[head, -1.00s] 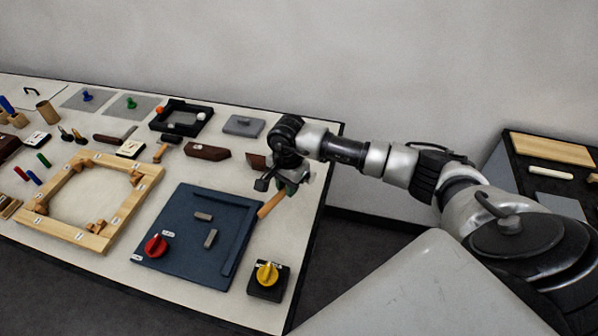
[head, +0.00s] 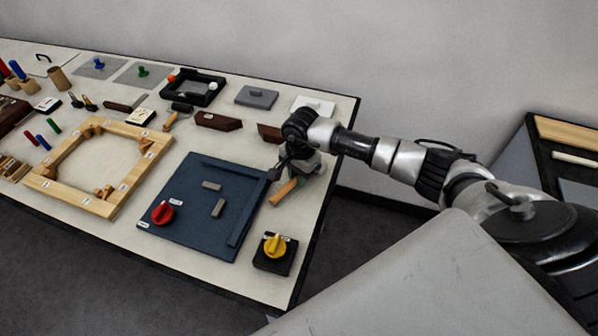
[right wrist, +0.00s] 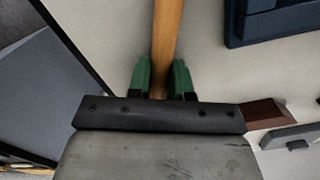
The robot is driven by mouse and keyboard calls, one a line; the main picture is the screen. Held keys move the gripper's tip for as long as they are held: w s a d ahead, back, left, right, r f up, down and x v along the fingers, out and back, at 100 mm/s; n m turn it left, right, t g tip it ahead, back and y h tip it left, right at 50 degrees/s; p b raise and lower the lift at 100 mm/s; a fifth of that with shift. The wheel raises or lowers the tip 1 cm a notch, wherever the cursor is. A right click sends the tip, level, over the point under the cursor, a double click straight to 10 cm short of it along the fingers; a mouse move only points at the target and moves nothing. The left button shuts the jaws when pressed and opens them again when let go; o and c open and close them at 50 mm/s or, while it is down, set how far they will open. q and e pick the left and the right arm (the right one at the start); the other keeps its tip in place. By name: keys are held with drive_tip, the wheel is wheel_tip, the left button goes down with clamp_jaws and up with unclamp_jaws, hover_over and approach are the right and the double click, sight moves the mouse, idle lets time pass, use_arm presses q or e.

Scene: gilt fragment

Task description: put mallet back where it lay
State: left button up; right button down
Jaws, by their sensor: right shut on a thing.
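My right gripper (head: 297,179) is over the right part of the table, just right of the dark blue board. It is shut on a wooden-handled tool, which I take for the mallet (head: 284,193). Only its light wooden handle shows, pointing toward the table's front; the head is hidden. In the right wrist view the handle (right wrist: 167,40) runs upward between the two green fingertips (right wrist: 165,80). I cannot tell whether it touches the table. Another tool with a dark head and wooden handle (head: 170,121) lies farther left. My left gripper is not in view.
The dark blue board (head: 183,227) with a red knob (head: 162,213) lies left of the gripper. A yellow knob on a black base (head: 275,246) stands in front. A dark red block (head: 270,132) and a white block (head: 313,105) lie behind. A strip by the table's right edge is bare.

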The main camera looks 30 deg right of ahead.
drive_tip(key=shift+f, duration=0.2)
idle(0.3)
drive_tip(key=c, duration=0.9)
unclamp_jaws()
drive_tip(key=shift+c, duration=0.2)
drive_tip(key=shift+r, duration=0.15)
